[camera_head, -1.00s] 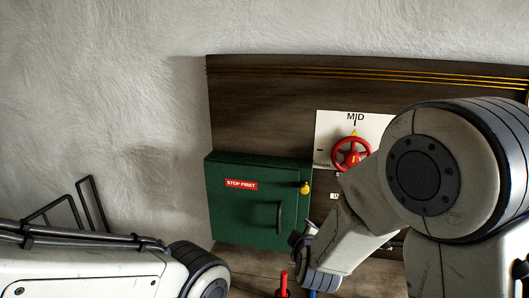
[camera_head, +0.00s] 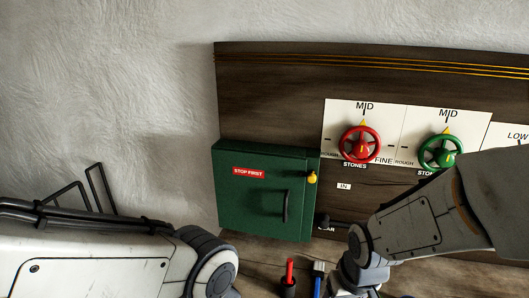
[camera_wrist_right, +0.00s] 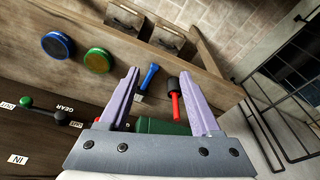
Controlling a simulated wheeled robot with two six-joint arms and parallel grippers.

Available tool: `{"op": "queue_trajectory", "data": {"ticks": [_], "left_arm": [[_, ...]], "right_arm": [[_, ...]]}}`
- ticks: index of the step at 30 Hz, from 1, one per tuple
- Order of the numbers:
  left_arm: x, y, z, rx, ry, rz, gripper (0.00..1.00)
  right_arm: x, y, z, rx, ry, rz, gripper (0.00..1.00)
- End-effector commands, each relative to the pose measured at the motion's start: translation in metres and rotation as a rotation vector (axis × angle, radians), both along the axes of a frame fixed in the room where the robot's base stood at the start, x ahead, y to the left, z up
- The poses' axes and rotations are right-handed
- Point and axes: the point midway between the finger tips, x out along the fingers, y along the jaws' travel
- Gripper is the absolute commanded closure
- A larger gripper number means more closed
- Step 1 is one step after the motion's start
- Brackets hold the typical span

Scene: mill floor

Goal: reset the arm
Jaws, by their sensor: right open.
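My right arm (camera_head: 415,220) reaches in from the right in the head view, its wrist low beside the bench tools. My right gripper (camera_wrist_right: 162,85) shows in the right wrist view with two lilac fingers spread apart and nothing held between them. A blue-handled tool (camera_wrist_right: 149,76) and a red-handled tool (camera_wrist_right: 174,100) appear beyond the fingers, apart from them. My left arm (camera_head: 100,262) lies along the lower left of the head view; its gripper is out of view.
A green cabinet (camera_head: 250,205) marked STOP FIRST stands left of the red handwheel (camera_head: 359,146) and green handwheel (camera_head: 441,153) on the wooden panel (camera_head: 290,95). In the wrist view, a black wire rack (camera_wrist_right: 263,100) is at right and wooden bins (camera_wrist_right: 170,38) above.

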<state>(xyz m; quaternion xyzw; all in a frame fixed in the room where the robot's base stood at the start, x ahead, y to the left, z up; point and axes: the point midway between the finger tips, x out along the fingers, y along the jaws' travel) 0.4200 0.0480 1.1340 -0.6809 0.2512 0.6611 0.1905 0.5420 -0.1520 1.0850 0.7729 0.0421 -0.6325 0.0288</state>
Motion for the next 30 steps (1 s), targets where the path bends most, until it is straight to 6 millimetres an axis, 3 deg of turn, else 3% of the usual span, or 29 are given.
{"op": "queue_trajectory", "data": {"ticks": [8,15,21,30], "left_arm": [[0.0,0.0,0.0,0.0,0.0,0.0,1.0],[0.0,0.0,0.0,0.0,0.0,0.0,1.0],[0.0,0.0,0.0,0.0,0.0,0.0,1.0],[0.0,0.0,0.0,0.0,0.0,0.0,1.0]], "right_arm": [[-0.036,0.053,0.019,0.01,0.051,0.202,0.36],[-0.093,0.095,0.04,0.011,0.122,0.438,0.36],[-0.121,0.104,0.048,0.006,0.16,0.538,0.36],[-0.121,0.104,0.048,0.006,0.16,0.541,0.36]]}}
